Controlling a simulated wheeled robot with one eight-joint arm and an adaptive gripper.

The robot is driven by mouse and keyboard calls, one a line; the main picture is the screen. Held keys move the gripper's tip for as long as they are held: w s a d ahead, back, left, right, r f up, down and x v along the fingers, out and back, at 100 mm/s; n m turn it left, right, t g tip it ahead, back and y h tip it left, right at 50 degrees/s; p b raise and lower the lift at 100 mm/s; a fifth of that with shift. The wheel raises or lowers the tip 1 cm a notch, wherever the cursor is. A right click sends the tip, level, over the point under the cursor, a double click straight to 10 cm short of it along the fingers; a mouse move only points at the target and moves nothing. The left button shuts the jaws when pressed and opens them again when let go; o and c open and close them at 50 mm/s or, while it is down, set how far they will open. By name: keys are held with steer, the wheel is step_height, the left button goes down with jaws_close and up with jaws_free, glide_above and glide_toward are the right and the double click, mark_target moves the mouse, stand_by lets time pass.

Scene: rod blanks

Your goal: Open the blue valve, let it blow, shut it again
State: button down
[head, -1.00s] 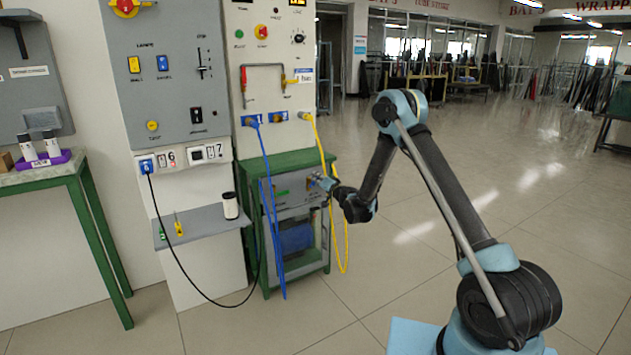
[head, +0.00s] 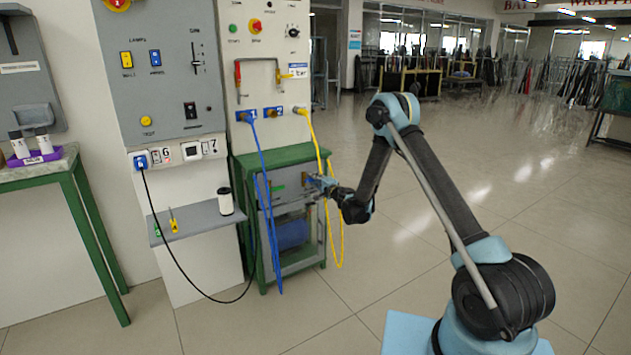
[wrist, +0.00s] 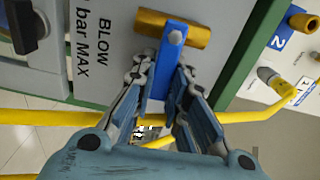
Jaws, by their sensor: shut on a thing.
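The blue valve handle (wrist: 161,82) shows in the wrist view, on a brass valve body (wrist: 201,38). The handle stands across the body, its free end toward my gripper. My gripper (wrist: 163,72) has one finger on each side of the handle and is shut on it. The printed words "BLOW" and "bar MAX" (wrist: 97,45) are beside the valve on the grey panel. In the head view my gripper (head: 322,186) is at the right side of the grey panel front (head: 284,193), and the valve is too small there to make out clearly.
A yellow hose (head: 330,230) hangs just beside my gripper, and it crosses close below the fingers in the wrist view (wrist: 240,116). Blue hoses (head: 268,215) hang in front of the green stand (head: 245,165). The floor to the right is open.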

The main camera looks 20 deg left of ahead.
steer(key=shift+w+d+f+m, duration=0.15)
steer(key=shift+w+d+m, duration=0.05)
steer(key=shift+m, duration=0.1)
steer(key=c, duration=1.6)
jaws_free()
steer(key=shift+o, duration=0.2)
steer(key=shift+a, duration=0.1)
steer(key=shift+s, duration=0.1)
steer(key=v, duration=0.7)
steer(key=shift+d, duration=0.2)
steer(key=shift+s, duration=0.1)
